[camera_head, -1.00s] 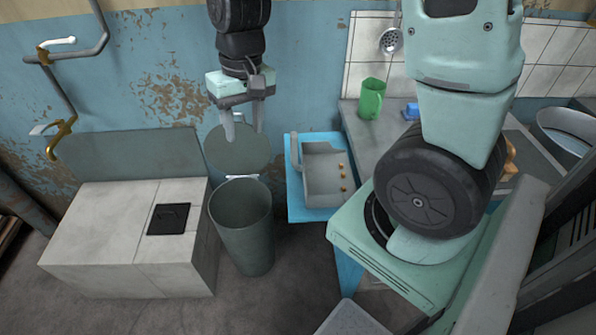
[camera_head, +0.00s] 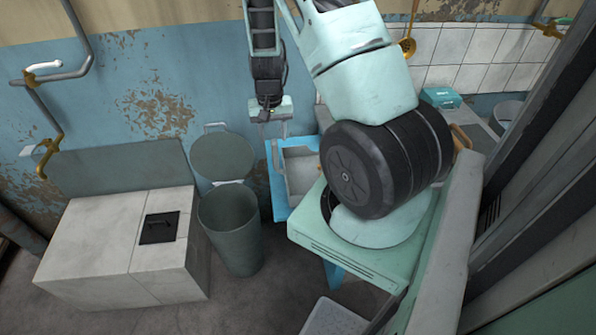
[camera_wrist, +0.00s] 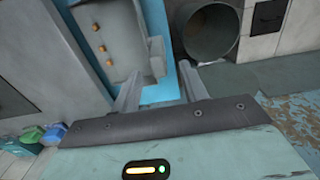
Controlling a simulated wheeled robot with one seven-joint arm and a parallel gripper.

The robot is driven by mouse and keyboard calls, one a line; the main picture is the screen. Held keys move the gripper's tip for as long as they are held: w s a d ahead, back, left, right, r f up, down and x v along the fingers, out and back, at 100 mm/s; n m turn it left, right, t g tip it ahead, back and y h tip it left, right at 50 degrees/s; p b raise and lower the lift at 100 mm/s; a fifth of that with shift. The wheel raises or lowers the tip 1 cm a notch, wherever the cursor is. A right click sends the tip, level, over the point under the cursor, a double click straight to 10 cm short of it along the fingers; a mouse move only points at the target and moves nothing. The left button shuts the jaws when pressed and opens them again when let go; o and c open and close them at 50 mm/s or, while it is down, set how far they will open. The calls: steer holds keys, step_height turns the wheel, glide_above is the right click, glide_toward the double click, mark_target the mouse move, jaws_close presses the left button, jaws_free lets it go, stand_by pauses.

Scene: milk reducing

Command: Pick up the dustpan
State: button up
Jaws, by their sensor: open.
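The grey dustpan (camera_head: 300,172) lies on a blue stand (camera_head: 276,192), partly hidden behind my arm in the head view. It also shows in the wrist view (camera_wrist: 122,45), with several small orange-brown pieces in it. Its handle side (camera_wrist: 156,58) is nearest my fingers there. My gripper (camera_head: 273,132) is above the back left part of the stand, fingers pointing down. In the wrist view my gripper (camera_wrist: 162,80) has its two fingers apart with nothing between them, beside the dustpan's handle side. I cannot tell the exact height gap.
A grey-green bin (camera_head: 230,228) with its lid raised stands left of the stand. Left of it is a tiled block (camera_head: 118,245) with a dark hatch. Green and blue items (camera_wrist: 40,137) show at the left of the wrist view. Open floor lies at the front left.

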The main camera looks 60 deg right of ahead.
mark_target(275, 152)
steer(key=shift+s+a+f+p, duration=0.1)
steer(key=shift+f+p, duration=0.4)
steer(key=shift+f, duration=1.2)
steer(key=shift+s+f+p, duration=0.1)
steer(key=shift+f+p, duration=0.4)
steer(key=shift+f, duration=1.15)
jaws_close()
